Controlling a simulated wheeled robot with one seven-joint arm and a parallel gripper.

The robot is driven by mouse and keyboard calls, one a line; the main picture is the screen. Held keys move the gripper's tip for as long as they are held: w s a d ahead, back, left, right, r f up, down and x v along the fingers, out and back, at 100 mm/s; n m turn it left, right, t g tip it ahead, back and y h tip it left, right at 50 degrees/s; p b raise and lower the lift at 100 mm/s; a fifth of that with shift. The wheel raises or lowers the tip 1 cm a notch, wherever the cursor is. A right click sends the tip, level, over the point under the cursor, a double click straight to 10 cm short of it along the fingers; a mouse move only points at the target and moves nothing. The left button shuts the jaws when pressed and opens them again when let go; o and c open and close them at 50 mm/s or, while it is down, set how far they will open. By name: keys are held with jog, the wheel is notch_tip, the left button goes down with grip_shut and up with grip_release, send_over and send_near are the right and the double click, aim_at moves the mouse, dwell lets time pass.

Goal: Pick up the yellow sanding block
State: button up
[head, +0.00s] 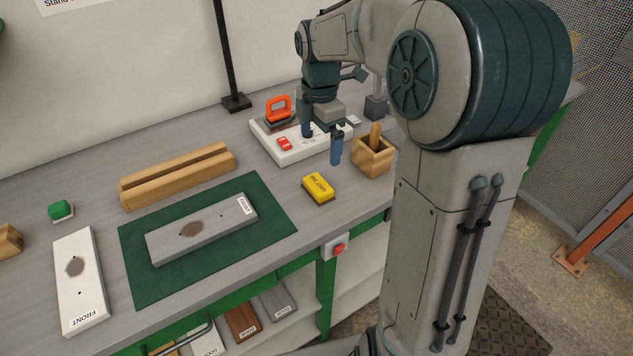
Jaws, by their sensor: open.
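The yellow sanding block (319,185) lies on the grey workbench top, to the right of the green mat, with dark lettering on its upper face and a dark underside. My gripper (322,148) points down with its two blue-tipped fingers apart and nothing visible between them. It appears above and behind the block, in front of the white tray, and is not touching the block. The block is fully in view.
A grey board marked FRONT (195,229) lies on the green mat (270,217). A white tray (262,140) holds an orange-handled tool. A wooden box (371,160) stands right of the block. A red button (338,248) sits on the bench's front edge.

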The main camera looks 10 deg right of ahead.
aim_at(318, 183)
notch_tip(318, 183, down, 14)
jog(key=shift+a+r+p, duration=0.15)
jog(key=shift+p, duration=0.15)
dwell(0.3)
jog(key=c, duration=1.1)
